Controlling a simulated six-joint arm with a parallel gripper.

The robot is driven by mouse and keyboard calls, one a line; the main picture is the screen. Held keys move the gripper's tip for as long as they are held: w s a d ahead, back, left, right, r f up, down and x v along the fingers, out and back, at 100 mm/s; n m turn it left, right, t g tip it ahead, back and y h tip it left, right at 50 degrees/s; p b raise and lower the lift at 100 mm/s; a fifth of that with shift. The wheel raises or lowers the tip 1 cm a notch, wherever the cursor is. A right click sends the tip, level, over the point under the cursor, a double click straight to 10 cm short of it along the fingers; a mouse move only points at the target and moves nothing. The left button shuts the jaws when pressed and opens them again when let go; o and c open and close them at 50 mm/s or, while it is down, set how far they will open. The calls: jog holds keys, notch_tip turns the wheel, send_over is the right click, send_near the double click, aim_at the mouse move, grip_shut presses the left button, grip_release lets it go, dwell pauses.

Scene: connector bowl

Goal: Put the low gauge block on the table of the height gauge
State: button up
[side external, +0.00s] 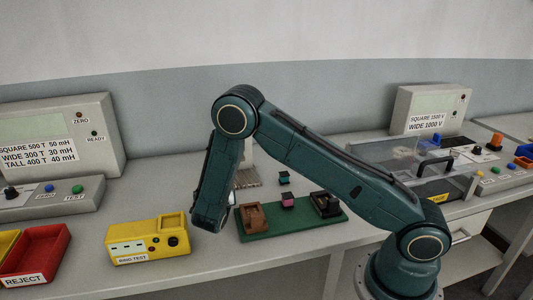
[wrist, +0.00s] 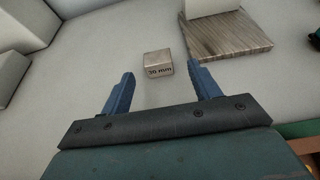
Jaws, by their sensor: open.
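A small brownish metal block (wrist: 158,64) with a label reading about "30 mm" lies on the bench in the wrist view; I see no second block to compare its height with. My gripper (wrist: 161,82) is open and empty. Its two blue fingers stand on either side of the block's line, with the block a little beyond the fingertips. To the right is a grooved square plate (wrist: 232,42) with a pale upright at its back, seemingly the height gauge's table. That plate (side external: 246,180) shows partly behind my arm in the side view. The block is hidden there.
A green board (side external: 285,226) with small fixtures lies right of my gripper in the side view. A yellow tester (side external: 147,240) and red reject bin (side external: 36,252) are left. Grey instrument housings (wrist: 27,22) border the left in the wrist view. Bare bench surrounds the block.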

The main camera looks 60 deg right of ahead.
jog(key=shift+x, duration=2.6)
jog(key=shift+a, duration=0.15)
jog(key=c, duration=1.3)
jog(key=shift+w, duration=0.1)
notch_tip(320, 180, up, 20)
jog(key=shift+a, duration=0.1)
